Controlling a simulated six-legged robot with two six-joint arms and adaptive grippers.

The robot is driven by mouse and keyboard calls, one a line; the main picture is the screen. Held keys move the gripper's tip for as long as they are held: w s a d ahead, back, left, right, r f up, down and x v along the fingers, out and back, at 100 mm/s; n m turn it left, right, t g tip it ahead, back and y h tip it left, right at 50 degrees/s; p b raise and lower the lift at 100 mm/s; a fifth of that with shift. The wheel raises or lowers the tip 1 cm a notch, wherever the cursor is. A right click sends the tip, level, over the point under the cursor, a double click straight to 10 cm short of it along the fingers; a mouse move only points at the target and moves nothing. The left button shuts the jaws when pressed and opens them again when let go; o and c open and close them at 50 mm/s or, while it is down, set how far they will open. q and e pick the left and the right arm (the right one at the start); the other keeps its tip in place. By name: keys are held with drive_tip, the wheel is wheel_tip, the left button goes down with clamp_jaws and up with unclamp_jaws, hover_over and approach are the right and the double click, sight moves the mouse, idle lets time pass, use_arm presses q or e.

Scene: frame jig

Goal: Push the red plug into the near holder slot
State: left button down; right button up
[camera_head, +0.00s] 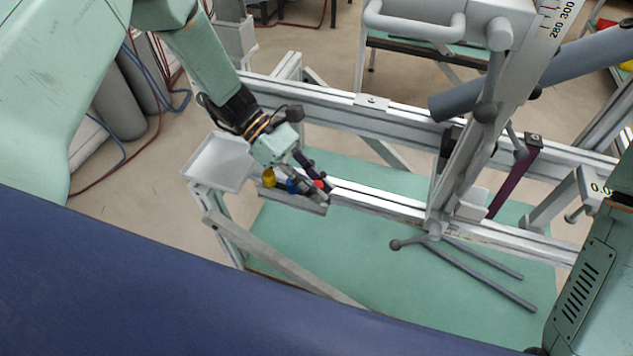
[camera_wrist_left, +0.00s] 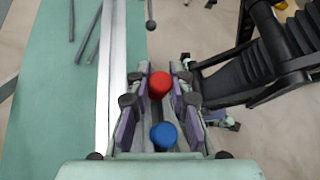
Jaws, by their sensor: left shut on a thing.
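The red plug (camera_head: 319,184) is at the right end of a short grey holder (camera_head: 309,205) on the frame. It also shows in the left wrist view (camera_wrist_left: 160,84), between the finger pads. My left gripper (camera_head: 316,190) reaches down over the holder and is shut on the red plug. A blue plug (camera_head: 292,186) is beside it, and appears closer to the palm in the left wrist view (camera_wrist_left: 163,135). A yellow plug (camera_head: 269,178) is at the holder's left. The red plug's lower end and the slots are hidden, so its depth cannot be told. My right gripper is not in view.
A pale tray (camera_head: 218,163) is left of the holder. A metal rail (camera_head: 375,203) extends right from it. A grey lever with a ball end (camera_head: 396,244) and an upright clamp (camera_head: 462,160) stand further right. The green board (camera_head: 350,262) below is mostly clear.

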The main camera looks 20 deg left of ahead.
use_arm(q)
drive_tip(key=shift+f, duration=0.3)
drive_tip(key=c, duration=1.1)
unclamp_jaws()
drive_tip(key=shift+r, duration=0.1)
wheel_tip(320, 180, up, 10)
drive_tip(key=shift+f, duration=0.1)
